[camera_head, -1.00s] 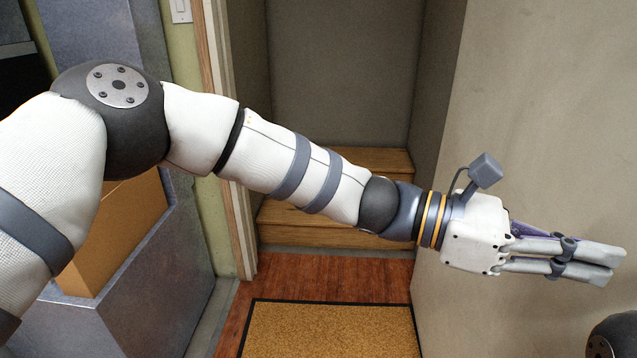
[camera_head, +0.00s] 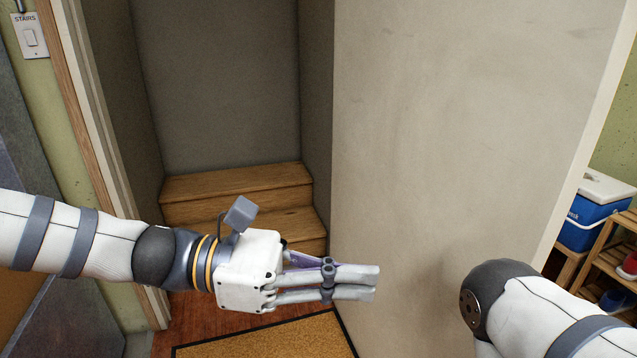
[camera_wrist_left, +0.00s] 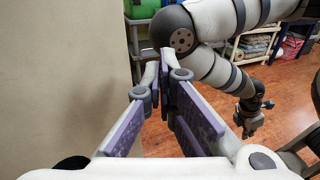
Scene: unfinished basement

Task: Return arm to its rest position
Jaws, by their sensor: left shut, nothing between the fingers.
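My left arm reaches in from the left in the head view. Its gripper (camera_head: 375,282) is shut and empty, with the grey fingers together and pointing right, in front of the pale wall. In the left wrist view the fingers (camera_wrist_left: 165,75) show their purple pads and hold nothing. My right arm (camera_head: 530,310) enters at the lower right of the head view; its gripper is outside that frame. In the left wrist view my right arm (camera_wrist_left: 222,72) bends down with a dark end (camera_wrist_left: 252,115) that is too small to read.
Wooden stairs (camera_head: 240,190) rise in a doorway behind the left gripper. A tan mat (camera_head: 265,340) lies on the wood floor. A large pale wall (camera_head: 440,130) stands to the right. Beyond it are a blue cooler (camera_head: 592,215) and a wooden shelf (camera_head: 612,262).

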